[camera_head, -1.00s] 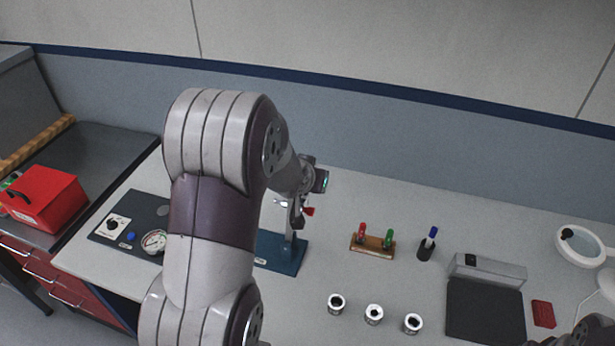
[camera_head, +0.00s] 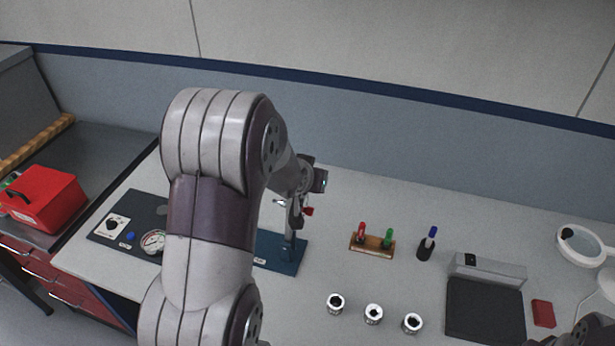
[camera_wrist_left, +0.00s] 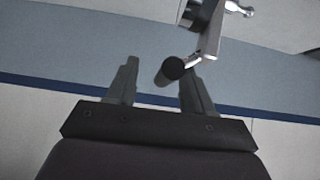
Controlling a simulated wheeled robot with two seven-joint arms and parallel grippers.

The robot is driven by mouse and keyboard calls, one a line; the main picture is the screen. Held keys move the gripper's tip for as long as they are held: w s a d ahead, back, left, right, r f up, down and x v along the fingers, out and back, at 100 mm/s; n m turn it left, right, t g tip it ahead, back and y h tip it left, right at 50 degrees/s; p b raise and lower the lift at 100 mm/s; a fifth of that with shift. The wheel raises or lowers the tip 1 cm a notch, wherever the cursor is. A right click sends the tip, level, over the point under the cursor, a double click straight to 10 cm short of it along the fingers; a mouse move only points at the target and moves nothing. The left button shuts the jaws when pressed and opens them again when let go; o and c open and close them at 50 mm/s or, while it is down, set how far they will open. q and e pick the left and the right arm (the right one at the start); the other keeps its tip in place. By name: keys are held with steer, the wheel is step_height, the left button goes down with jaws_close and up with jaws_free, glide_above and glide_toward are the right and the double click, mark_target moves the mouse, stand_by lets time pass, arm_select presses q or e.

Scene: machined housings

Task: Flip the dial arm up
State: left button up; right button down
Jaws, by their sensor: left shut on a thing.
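A metal stand on a blue base (camera_head: 287,254) is partly hidden behind my left arm in the head view. My right gripper does not show.
A panel (camera_head: 150,207) with a gauge and knob lies at left, near a red toolbox (camera_head: 43,198). A wooden rack (camera_head: 372,244), a marker holder (camera_head: 425,249), several metal sockets (camera_head: 373,314) and a black pad (camera_head: 485,308) stand right of the base.

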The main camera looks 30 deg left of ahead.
arm_select(q)
steer(key=p+v, duration=0.2)
steer(key=v, duration=0.3)
steer(key=shift+s+a, duration=0.15)
steer(key=shift+a, duration=0.05)
steer(key=d+p+v, duration=0.1)
steer(key=p+v, duration=0.1)
steer(key=v, duration=0.6)
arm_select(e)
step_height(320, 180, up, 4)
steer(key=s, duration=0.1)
arm_select(q)
steer(key=s+d+f+g+b, duration=0.1)
steer(key=s+f+g+b, duration=0.25)
steer(key=s+f, duration=0.35)
steer(key=s+d+f+m+g+h+b, duration=0.2)
steer(key=d+f+m+g+b, duration=0.1)
steer(key=d+f, duration=0.7)
steer(key=shift+s+d+g+b, duration=0.3)
steer(key=shift+d+g+b, duration=0.25)
steer(key=shift+b, duration=0.55)
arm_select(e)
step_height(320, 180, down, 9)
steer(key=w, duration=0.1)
arm_select(q)
steer(key=shift+s+a, duration=0.1)
steer(key=shift+a, duration=0.05)
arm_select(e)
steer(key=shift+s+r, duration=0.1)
